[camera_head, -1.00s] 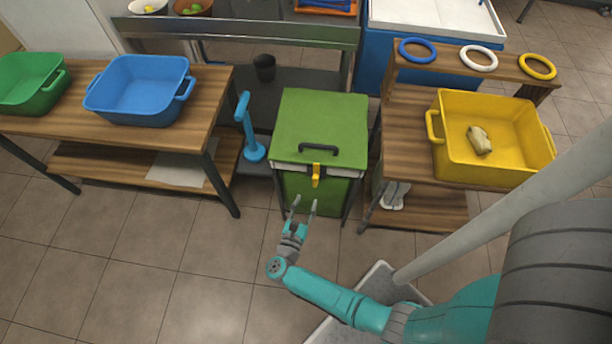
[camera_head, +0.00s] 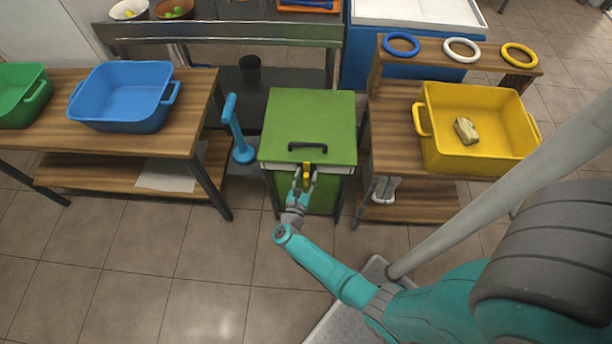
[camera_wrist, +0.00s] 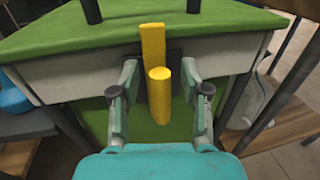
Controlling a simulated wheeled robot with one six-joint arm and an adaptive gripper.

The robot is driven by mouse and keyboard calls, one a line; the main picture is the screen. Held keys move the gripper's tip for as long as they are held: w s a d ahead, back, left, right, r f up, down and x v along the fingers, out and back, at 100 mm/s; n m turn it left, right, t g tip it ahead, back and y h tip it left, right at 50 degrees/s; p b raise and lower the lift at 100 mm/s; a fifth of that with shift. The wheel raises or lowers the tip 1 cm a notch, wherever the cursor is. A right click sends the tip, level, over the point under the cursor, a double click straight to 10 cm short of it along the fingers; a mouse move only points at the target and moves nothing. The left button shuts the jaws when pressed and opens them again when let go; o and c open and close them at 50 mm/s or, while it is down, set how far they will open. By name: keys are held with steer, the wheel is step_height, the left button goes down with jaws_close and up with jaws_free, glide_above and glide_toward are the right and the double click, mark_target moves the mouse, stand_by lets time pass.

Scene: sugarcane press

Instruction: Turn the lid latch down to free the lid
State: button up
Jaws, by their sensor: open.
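The yellow lid latch (camera_head: 306,171) sits at the front edge of the green-lidded press box. In the wrist view the latch (camera_wrist: 153,60) stands upright against a dark plate, its top reaching the lid's edge, with a round knob end facing me. The green lid (camera_head: 311,116) is closed and has a black handle (camera_head: 307,146). My gripper (camera_head: 304,180) is open at the box front. In the wrist view its two fingers (camera_wrist: 160,88) stand on either side of the latch, with a gap visible on each side. I cannot tell any contact.
A blue upright lever or stand (camera_head: 235,130) is left of the box. A table with a blue tub (camera_head: 124,122) stands at left. A wooden shelf with a yellow tub (camera_head: 440,160) stands close at right. The tiled floor in front is clear.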

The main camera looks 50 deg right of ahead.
jaws_close()
steer(key=shift+w+n, duration=0.1)
steer(key=shift+n, duration=0.2)
steer(key=n, duration=0.2)
steer(key=shift+w+a+n+h, duration=0.15)
steer(key=shift+w+n+h, duration=0.15)
steer(key=shift+n, duration=0.1)
steer(key=n, duration=0.2)
steer(key=n+t, duration=0.1)
steer(key=n, duration=0.3)
steer(key=shift+w+a+f+t, duration=0.25)
steer(key=shift+a+f+t, duration=0.05)
steer(key=shift+f, duration=0.05)
steer(key=shift+w+a+f+n+t, duration=0.1)
steer(key=shift+f+n+t, duration=0.25)
steer(key=shift+n, duration=1.4)
steer(key=shift+w+a+f+n+t, duration=0.15)
steer(key=shift+n+t, duration=0.35)
steer(key=shift+n, duration=1.3)
steer(key=shift+w+f+n+t, duration=0.1)
steer(key=shift+f+n+t, duration=0.3)
steer(key=shift+n, duration=1.35)
